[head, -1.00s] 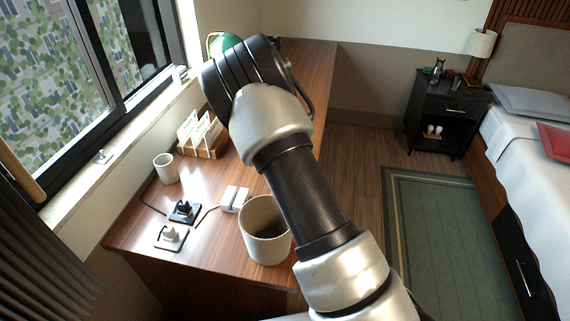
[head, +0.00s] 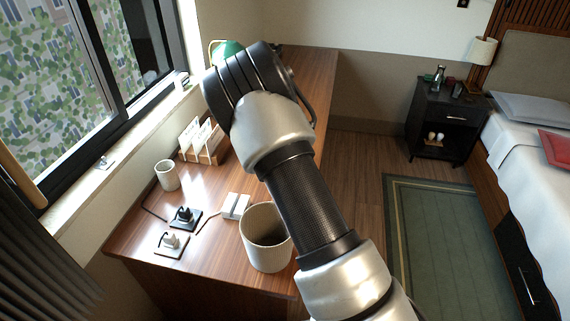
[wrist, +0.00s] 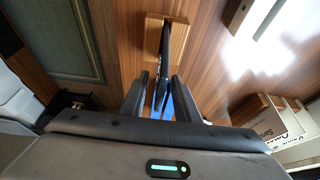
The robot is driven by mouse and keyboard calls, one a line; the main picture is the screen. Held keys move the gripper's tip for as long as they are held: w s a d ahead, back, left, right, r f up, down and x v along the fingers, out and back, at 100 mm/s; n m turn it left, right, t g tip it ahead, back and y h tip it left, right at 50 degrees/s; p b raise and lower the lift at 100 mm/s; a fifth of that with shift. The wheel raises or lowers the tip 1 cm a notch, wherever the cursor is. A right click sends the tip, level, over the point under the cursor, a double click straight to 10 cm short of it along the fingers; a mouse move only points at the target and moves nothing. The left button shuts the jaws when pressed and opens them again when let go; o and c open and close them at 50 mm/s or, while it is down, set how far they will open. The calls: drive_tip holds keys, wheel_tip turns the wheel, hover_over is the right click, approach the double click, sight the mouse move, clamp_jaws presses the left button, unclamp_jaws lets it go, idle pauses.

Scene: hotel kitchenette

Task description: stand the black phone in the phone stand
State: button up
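The black phone (wrist: 164,48) shows nearly edge-on in the wrist view, with a blue strip at its near end. It overlaps a small light-wood block, which looks like the phone stand (wrist: 180,32). The phone appears to stand in it, but I cannot see how it is seated. My gripper (wrist: 160,78) has one finger on each side of the phone's near part. The fingers are apart, with gaps visible beside the phone, so it looks open around it. In the head view my arm hides the gripper, phone and stand.
The wooden desk (head: 300,70) carries a ribbed bin-like pot (head: 254,255), a cup (head: 167,175), a card rack (head: 207,155), which also shows in the wrist view (wrist: 262,108), and plugs with cables (head: 184,217). A green lamp (head: 226,50) stands behind my arm.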

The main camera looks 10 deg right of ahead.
drive_tip(key=p+v, duration=0.2)
drive_tip(key=v, duration=1.5)
drive_tip(key=s+r+n+y+p, duration=0.2)
drive_tip(key=s+r+y+p, duration=0.15)
drive_tip(key=s+r, duration=1.45)
drive_tip(key=s+d+r+n+h+p, duration=0.1)
drive_tip(key=s+r, duration=0.1)
drive_tip(key=s, duration=0.5)
drive_tip(key=s+d+r+n+t+p, duration=0.1)
drive_tip(key=s+r, duration=0.1)
drive_tip(key=s, duration=0.5)
drive_tip(key=shift+s+r+t+h, duration=0.25)
drive_tip(key=shift+r+t+h, duration=0.05)
drive_tip(key=shift+h, duration=0.05)
